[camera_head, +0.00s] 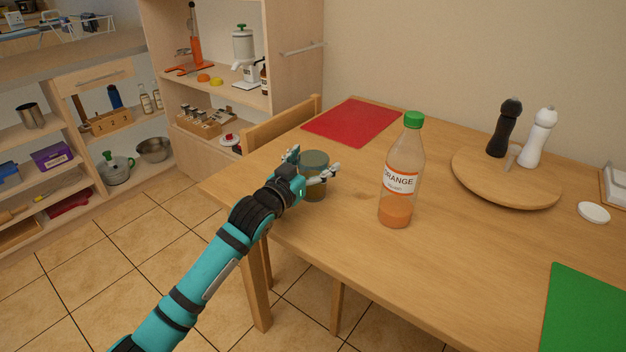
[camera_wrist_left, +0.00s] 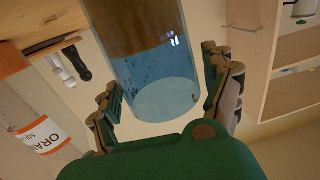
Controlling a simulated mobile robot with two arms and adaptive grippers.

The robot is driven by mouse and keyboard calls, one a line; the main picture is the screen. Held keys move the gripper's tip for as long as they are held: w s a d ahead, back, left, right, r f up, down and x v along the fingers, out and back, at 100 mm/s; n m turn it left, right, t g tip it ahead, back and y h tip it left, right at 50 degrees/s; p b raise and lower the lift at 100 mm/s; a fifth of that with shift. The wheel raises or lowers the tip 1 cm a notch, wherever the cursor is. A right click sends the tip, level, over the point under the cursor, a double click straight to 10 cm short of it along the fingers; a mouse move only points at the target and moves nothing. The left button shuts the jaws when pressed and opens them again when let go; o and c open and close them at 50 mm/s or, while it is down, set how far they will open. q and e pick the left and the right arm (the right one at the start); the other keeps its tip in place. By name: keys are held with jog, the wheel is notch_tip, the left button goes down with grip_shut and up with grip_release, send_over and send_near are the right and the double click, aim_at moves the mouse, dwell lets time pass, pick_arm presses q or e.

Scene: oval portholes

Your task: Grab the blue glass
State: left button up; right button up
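The blue glass (camera_head: 315,178) is a clear bluish tumbler near the left edge of the wooden table, upright. My left gripper (camera_head: 311,163) is at the glass, with one finger on either side of it. In the left wrist view, which is upside down, the glass (camera_wrist_left: 155,75) lies between the fingers of my left gripper (camera_wrist_left: 163,92). The fingers are spread. A narrow gap shows by the right-hand finger, and the left-hand one is very near or touching the glass. My right gripper is not in view.
An orange squash bottle (camera_head: 402,178) with a green cap stands right of the glass. A red mat (camera_head: 352,121) lies behind. A round board (camera_head: 505,180) with black and white mills stands farther right. A green mat (camera_head: 585,310) lies front right. A chair (camera_head: 282,125) is behind the table.

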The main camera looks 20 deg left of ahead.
pick_arm(q)
jog(key=c, duration=1.2)
jog(key=shift+o, duration=0.2)
jog(key=shift+r, duration=0.2)
jog(key=shift+r, duration=0.35)
notch_tip(320, 180, up, 2)
jog(key=shift+r+p, duration=0.1)
jog(key=shift+p, duration=0.3)
jog(key=s+d+r+p, duration=0.1)
jog(key=s+d, duration=0.1)
jog(key=s, duration=1.3)
jog(key=shift+s+d+r+p, duration=0.15)
jog(key=shift+s+r+p, duration=0.15)
jog(key=shift+s+r, duration=0.1)
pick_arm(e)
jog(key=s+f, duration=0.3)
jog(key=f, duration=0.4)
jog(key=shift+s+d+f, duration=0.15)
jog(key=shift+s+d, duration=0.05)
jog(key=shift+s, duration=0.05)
